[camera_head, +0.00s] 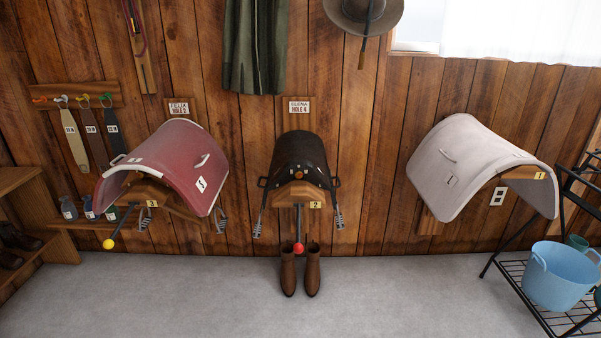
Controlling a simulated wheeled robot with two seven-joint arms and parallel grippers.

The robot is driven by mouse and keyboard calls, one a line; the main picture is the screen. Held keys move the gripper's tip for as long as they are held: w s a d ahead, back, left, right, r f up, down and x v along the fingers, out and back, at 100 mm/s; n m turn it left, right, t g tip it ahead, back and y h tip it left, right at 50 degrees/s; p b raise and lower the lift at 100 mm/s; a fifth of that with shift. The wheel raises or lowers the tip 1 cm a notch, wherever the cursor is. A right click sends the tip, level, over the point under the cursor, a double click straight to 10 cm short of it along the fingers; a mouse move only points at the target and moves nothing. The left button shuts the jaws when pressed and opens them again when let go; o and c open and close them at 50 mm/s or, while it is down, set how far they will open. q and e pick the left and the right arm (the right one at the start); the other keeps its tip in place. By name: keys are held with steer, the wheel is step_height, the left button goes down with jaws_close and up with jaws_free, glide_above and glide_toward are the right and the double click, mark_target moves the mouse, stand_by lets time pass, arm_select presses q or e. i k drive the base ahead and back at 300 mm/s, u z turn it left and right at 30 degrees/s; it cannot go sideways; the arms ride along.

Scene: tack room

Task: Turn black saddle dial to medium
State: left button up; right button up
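The black saddle (300,150) hangs on a wooden wall rack in the middle of the wall, under a sign reading "ELENA HOLE 4". A small orange-brown dial (298,174) sits on its front, with small pale marks around it that are too small to read. I cannot tell the dial's setting. Below it is a yellow tag "2" (315,205) and a lever with a red knob (298,248) hanging straight down. Neither of my grippers shows in the head view.
A red saddle (175,155) with a yellow-knobbed lever (108,243) hangs at left, a pale saddle (480,165) at right. Brown boots (289,272) stand below the black saddle. A blue bucket (558,275) sits on a black rack at right. The grey floor in front is clear.

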mark_target(303, 150)
steer(key=u, duration=0.7)
steer(key=i, duration=0.85)
steer(key=u, duration=0.3)
